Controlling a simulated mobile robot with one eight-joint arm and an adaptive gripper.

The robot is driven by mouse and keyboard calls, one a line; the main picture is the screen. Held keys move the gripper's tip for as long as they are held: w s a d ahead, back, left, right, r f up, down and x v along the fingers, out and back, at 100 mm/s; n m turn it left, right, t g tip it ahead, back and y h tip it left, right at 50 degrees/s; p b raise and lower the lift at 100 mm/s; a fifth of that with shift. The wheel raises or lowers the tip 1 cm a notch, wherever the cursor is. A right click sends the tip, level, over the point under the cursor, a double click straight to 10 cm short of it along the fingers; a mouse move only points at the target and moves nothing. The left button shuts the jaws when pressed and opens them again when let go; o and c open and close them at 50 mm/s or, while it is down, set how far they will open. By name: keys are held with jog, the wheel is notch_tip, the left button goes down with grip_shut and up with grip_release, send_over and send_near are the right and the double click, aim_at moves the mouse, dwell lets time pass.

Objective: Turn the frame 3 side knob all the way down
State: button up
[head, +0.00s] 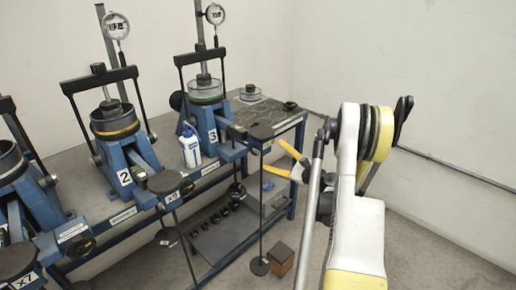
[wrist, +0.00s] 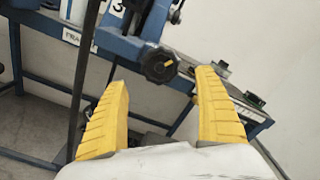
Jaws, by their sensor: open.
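Frame 3 (head: 203,118) is a blue lever frame with a "3" label at the far end of the bench. Its side knob (wrist: 158,63) is dark and lobed with a small yellow mark, and shows in the wrist view just beyond my fingertips. I cannot make the knob out clearly in the head view. My gripper (head: 273,156) has two yellow fingers, open and empty, to the right of frame 3. In the wrist view my gripper (wrist: 163,79) has its fingers on either side of the knob's line, with the knob ahead between them; contact is not visible.
A thin hanger rod (wrist: 83,75) stands left of my fingers. A dark disc (head: 261,131) tops a rod near frame 3. A blue-and-white bottle (head: 190,146) stands left of the "3" label. Frame 2 (head: 124,140) is further left. Floor to the right is clear.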

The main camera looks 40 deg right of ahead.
jog(key=w, duration=0.7)
jog(key=shift+w+a, duration=0.35)
jog(key=shift+w, duration=0.35)
jog(key=shift+c, duration=0.9)
jog(key=c, duration=1.2)
jog(key=shift+o, duration=0.2)
